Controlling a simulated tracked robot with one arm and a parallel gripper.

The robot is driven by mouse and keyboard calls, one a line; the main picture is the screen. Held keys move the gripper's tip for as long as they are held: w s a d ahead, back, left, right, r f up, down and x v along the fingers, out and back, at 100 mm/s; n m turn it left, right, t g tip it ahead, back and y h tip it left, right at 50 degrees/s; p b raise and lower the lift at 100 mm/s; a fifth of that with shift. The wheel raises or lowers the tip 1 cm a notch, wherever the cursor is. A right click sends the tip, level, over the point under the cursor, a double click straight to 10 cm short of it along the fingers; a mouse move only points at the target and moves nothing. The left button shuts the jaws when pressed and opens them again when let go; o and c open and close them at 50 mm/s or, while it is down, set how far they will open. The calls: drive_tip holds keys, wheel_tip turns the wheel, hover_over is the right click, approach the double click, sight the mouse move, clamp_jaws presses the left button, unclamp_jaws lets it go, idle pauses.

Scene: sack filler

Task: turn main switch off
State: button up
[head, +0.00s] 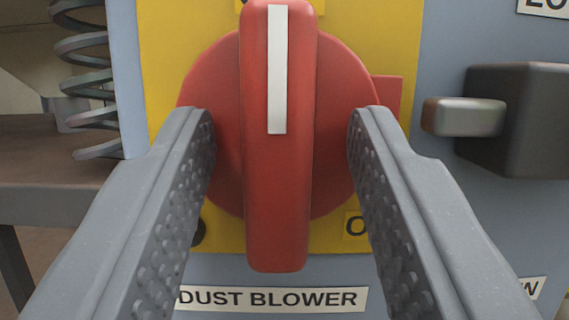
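A red rotary switch (277,190) with a round red base fills the middle of the head view. Its handle stands vertical, with a white stripe on its upper half. It sits on a yellow plate (400,30), and a label below reads "DUST BLOWER" (270,299). My gripper (281,125) is open, one finger on each side of the handle, with a gap to it on both sides. The fingertips overlap the red base in the picture; I cannot tell whether they touch it. Lettering on the plate is mostly hidden behind the switch and right finger.
A dark block with a grey knob (464,117) stands out from the blue-grey panel (470,30) at right. A metal spring (86,75) hangs at upper left, above a brown surface (50,165). A partly cut-off label is at the top right.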

drive_tip(key=shift+s, duration=0.1)
drive_tip(key=p+v, duration=0.1)
drive_tip(key=v, duration=1.2)
drive_tip(key=shift+s+f, duration=0.3)
idle(0.5)
